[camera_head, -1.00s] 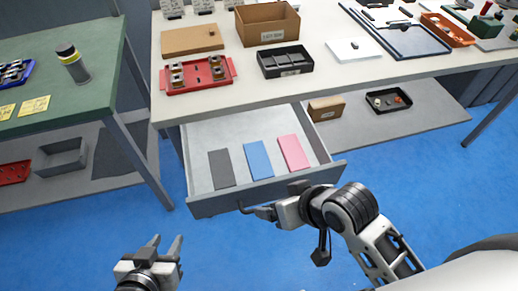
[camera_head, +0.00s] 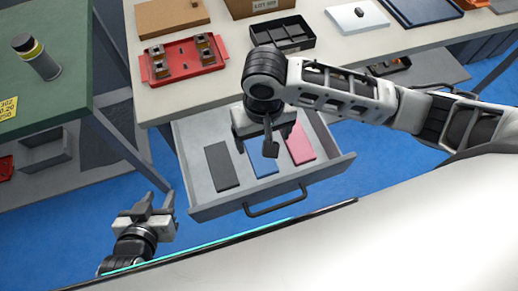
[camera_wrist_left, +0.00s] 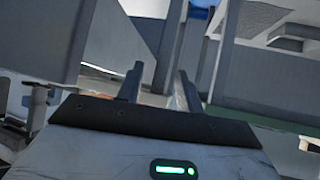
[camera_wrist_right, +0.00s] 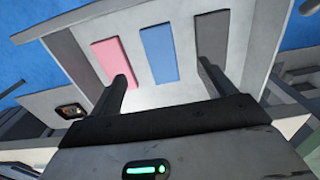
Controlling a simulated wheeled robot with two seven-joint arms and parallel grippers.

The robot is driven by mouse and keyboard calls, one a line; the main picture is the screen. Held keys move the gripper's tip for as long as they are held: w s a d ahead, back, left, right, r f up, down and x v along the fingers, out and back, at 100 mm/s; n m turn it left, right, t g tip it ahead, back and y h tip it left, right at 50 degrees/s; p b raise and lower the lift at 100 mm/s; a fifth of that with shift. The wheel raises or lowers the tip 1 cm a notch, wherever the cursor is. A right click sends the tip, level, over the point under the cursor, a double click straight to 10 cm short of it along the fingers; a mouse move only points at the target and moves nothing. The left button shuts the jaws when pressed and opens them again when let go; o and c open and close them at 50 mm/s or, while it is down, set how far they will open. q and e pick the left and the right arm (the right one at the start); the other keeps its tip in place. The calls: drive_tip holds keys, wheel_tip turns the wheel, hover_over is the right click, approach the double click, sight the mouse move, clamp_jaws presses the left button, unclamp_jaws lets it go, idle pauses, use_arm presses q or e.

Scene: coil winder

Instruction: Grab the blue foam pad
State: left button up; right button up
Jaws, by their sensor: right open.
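The blue foam pad (camera_head: 263,166) lies flat in the open drawer (camera_head: 200,206), between a dark grey pad (camera_head: 221,166) and a pink pad (camera_head: 299,144). My right gripper (camera_head: 267,145) is above the drawer and hides part of the blue pad in the head view. In the right wrist view its open, empty fingers (camera_wrist_right: 165,85) point into the drawer, with the blue pad (camera_wrist_right: 158,54) lying between their lines, apart from them. My left gripper (camera_head: 155,203) is open and empty, left of the drawer front.
The drawer handle (camera_head: 275,204) sticks out at the front. The table above the drawer carries a red tray (camera_head: 183,61), a black tray (camera_head: 281,38) and a cardboard box (camera_head: 262,5). A green table (camera_head: 60,100) stands at the left.

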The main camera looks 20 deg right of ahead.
hover_over(263, 160)
drive_tip(key=f, duration=0.6)
drive_tip(key=shift+s+a+f+b, duration=0.15)
drive_tip(key=shift+s+f+b, duration=0.05)
drive_tip(key=shift+b, duration=0.2)
drive_tip(key=shift+w+f+b, duration=0.15)
drive_tip(key=shift+f+b, duration=0.15)
drive_tip(key=shift+f, duration=2.3)
drive_tip(key=c, duration=1.1)
